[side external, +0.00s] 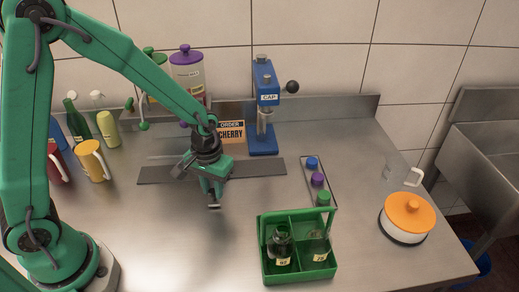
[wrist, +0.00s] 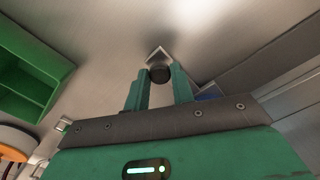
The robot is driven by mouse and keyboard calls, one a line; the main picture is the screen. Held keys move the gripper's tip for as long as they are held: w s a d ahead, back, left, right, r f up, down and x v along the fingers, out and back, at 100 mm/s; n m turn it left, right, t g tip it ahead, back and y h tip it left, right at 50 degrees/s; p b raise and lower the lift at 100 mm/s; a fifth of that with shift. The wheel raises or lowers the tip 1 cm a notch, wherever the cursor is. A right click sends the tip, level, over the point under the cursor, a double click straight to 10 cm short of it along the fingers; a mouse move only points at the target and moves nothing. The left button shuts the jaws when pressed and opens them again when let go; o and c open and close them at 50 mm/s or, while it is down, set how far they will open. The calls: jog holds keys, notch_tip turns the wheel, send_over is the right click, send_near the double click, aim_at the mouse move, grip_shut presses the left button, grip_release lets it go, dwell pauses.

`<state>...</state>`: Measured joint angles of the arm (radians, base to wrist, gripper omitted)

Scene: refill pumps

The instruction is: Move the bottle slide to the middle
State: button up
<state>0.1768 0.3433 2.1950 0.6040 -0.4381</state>
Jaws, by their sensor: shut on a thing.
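A long dark flat track (side external: 260,169) lies on the steel counter below the dispensers and the blue cap press. I take it to belong to the bottle slide; my arm hides its middle. My gripper (side external: 213,205) points down in front of the track. In the wrist view my gripper (wrist: 160,82) is shut on a dark round knob (wrist: 160,73). A small pale metal piece (wrist: 157,54) shows just beyond the knob. I cannot tell where along the track the slide's carriage stands, and no bottle is visible on it.
The blue cap press (side external: 265,110) stands behind the track, right of the CHERRY order sign (side external: 231,132). A green caddy (side external: 298,277) with two bottles stands in front right, near a tray with caps (side external: 317,180). A white pot with an orange lid (side external: 410,210) is at right.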

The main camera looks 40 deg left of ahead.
jog(key=shift+w+d, duration=0.55)
jog(key=shift+w+d, duration=1.1)
jog(key=o, duration=0.9)
jog(key=shift+r, duration=0.1)
jog(key=shift+r, duration=3.85)
